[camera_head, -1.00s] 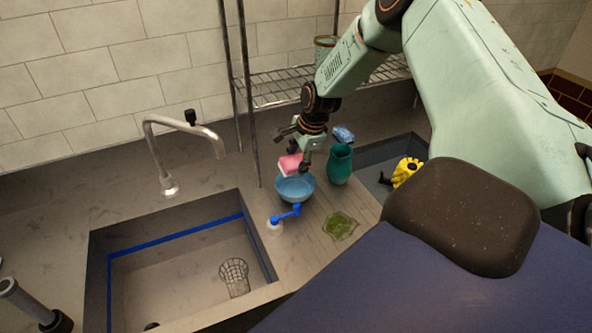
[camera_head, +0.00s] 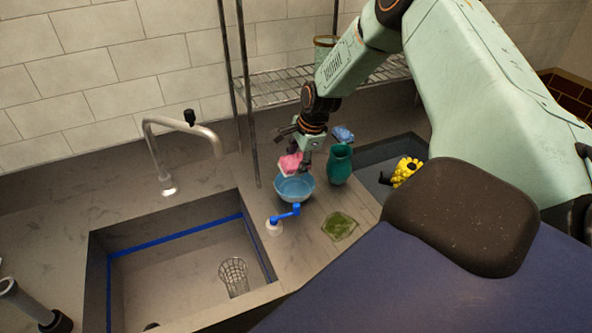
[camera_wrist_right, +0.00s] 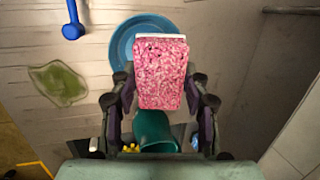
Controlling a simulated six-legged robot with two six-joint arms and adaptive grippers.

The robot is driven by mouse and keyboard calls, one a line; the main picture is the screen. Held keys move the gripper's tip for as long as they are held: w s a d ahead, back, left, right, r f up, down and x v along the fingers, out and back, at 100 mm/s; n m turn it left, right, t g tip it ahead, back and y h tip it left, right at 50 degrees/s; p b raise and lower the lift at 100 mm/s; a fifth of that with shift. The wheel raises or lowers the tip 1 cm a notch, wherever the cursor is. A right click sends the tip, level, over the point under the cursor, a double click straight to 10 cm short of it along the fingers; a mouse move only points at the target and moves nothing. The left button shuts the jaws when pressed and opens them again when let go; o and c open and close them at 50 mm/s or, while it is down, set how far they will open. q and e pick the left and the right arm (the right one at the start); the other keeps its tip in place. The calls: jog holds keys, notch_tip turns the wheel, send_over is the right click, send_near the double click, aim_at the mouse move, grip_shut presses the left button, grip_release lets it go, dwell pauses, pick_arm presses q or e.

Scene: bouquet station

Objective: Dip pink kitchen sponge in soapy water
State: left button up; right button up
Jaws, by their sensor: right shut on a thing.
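The pink kitchen sponge (camera_head: 291,163) has a white layer on one side. It also shows in the right wrist view (camera_wrist_right: 160,75), between the fingers. My right gripper (camera_head: 303,150) is shut on the sponge and holds it over the back rim of the blue bowl (camera_head: 295,190). In the right wrist view the bowl (camera_wrist_right: 122,45) lies partly hidden behind the sponge, and my right gripper (camera_wrist_right: 160,100) has a finger on each side of it. I cannot tell whether the sponge touches the bowl or any water. My left gripper is not in view.
A teal vase (camera_head: 340,165) stands right of the bowl. A blue-handled white item (camera_head: 275,226) and a green patterned dish (camera_head: 340,226) are in front. A blue crumpled item (camera_head: 343,134) lies behind. The sink (camera_head: 180,265) with a wire basket (camera_head: 233,275) is at left.

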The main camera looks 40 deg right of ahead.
aim_at(293, 158)
dwell(0.4)
notch_tip(293, 158, up, 3)
jog(key=p, duration=0.3)
jog(key=shift+f, duration=0.2)
jog(key=shift+r+p, duration=0.55)
jog(key=shift+r, duration=0.3)
jog(key=shift+f, duration=0.1)
jog(key=shift+w, duration=0.1)
